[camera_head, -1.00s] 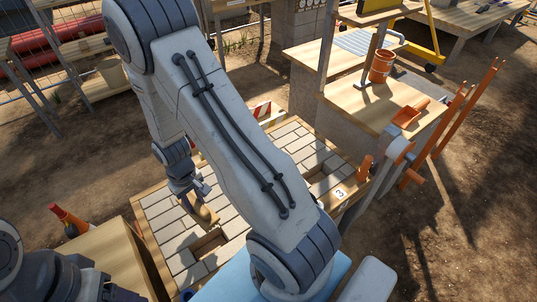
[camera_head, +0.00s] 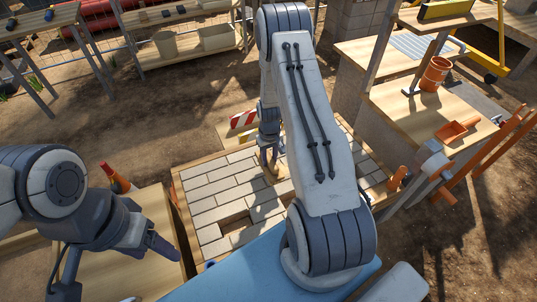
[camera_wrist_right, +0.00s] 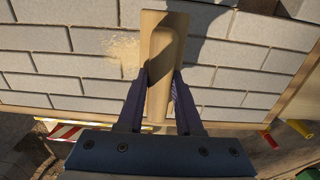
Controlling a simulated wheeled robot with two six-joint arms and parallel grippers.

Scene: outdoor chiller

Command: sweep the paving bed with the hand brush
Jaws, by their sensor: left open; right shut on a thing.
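The paving bed (camera_head: 212,188) is a wooden frame filled with pale grey pavers, with a recess near its front where pavers are absent. My right gripper (camera_head: 270,152) is over the bed's far part, shut on the wooden hand brush (camera_head: 274,174). In the right wrist view the brush (camera_wrist_right: 160,55) is between the fingers of the gripper (camera_wrist_right: 160,85), above the pavers (camera_wrist_right: 55,62). A patch of pale sand (camera_wrist_right: 124,52) lies beside it. The bristles are hidden. My left gripper (camera_head: 150,242) is open and empty, left of the bed.
A red-and-white striped board (camera_head: 243,119) stands behind the bed. An orange cone (camera_head: 115,178) is at the left. A wooden workbench (camera_head: 410,110) with an orange bucket (camera_head: 435,73) and an orange dustpan (camera_head: 458,130) stands at the right. Bare soil lies behind the bed.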

